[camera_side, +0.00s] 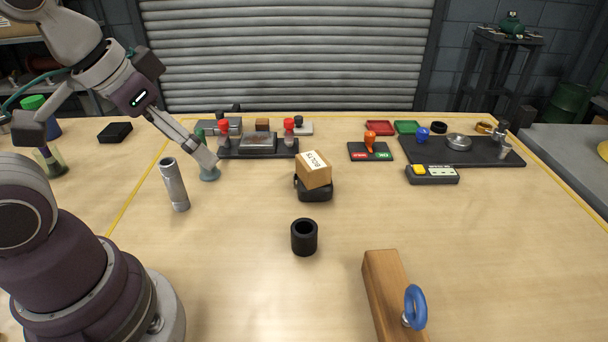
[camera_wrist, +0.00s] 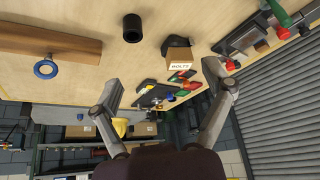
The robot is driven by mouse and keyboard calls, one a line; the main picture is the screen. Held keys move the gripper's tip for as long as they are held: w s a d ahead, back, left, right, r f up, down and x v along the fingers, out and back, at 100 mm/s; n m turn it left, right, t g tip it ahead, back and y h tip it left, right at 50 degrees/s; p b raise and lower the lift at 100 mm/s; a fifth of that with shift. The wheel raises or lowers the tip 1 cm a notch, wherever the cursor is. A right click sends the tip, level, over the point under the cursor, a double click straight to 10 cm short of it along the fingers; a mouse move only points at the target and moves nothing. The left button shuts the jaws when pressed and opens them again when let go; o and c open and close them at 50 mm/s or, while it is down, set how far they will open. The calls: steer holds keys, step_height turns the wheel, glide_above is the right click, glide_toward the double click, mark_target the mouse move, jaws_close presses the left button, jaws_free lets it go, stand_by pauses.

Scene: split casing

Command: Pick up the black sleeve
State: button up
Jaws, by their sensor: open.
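The black sleeve (camera_side: 304,238) is a short hollow cylinder standing upright on the bare table in the middle front of the side view. In the wrist view the sleeve (camera_wrist: 133,29) shows near the top, beyond my left finger. My gripper (camera_wrist: 160,82) is wide open with nothing between its fingers. In the side view my gripper (camera_side: 130,162) is at the upper left, above the table and well away from the sleeve.
A grey metal tube (camera_side: 174,185) stands left of the sleeve. A cardboard box marked BOLTS (camera_side: 314,170) sits on a black part (camera_side: 315,191) behind it. A wooden beam (camera_side: 388,290) with a blue ring (camera_side: 415,307) lies front right. Trays and tools line the back.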

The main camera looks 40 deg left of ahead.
steer(key=m+g, duration=0.6)
steer(key=m, duration=1.2)
glide_above(305, 238)
steer(key=w+a, duration=0.1)
steer(key=a, duration=0.1)
step_height(305, 238, down, 11)
steer(key=f, duration=1)
steer(key=shift+w+d, duration=0.2)
steer(key=shift+w, duration=0.05)
steer(key=shift+c, duration=0.4)
steer(key=c, duration=1.2)
